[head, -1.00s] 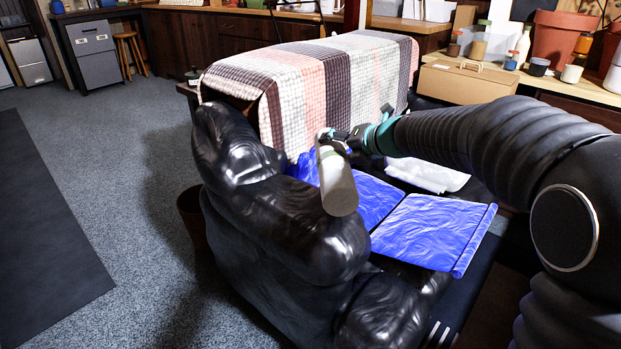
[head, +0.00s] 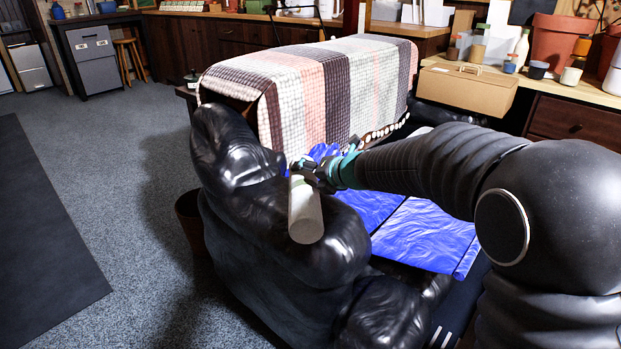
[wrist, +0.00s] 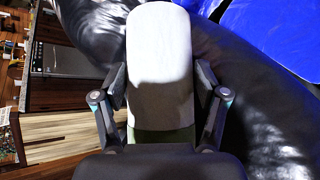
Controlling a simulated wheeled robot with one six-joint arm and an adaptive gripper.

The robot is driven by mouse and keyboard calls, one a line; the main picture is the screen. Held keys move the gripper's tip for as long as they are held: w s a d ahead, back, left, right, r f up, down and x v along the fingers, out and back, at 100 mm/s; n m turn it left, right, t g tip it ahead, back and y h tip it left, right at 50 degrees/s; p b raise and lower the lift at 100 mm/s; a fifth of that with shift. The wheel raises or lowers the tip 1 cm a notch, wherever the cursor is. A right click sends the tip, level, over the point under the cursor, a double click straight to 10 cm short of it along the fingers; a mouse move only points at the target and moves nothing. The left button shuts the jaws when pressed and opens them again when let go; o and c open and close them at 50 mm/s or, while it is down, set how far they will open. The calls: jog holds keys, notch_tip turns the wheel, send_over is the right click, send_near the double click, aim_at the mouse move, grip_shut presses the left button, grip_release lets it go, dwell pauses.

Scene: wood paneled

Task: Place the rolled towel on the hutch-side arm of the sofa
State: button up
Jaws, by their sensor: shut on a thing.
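The rolled towel (head: 304,214) is a pale grey-white roll in the head view. My gripper (head: 302,172) is shut on it near its far end. In the wrist view the towel (wrist: 160,70) lies between the two fingers, with a dark green part close to the palm. The sofa is black and glossy. Its near arm (head: 270,225) is below and around the towel in the head view. I cannot tell whether the towel touches that arm. The other sofa arm is not clearly seen. The hutch is not clearly identifiable.
Blue cushions (head: 425,232) lie on the seat. A cardboard box (head: 468,88) and pots stand on the wooden counter at the back right. A dark bin (head: 189,220) stands left of the sofa. Carpet to the left is open.

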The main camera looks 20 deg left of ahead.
jog(key=o, duration=1.3)
jog(key=shift+p+v, duration=0.75)
jog(key=shift+v, duration=5.3)
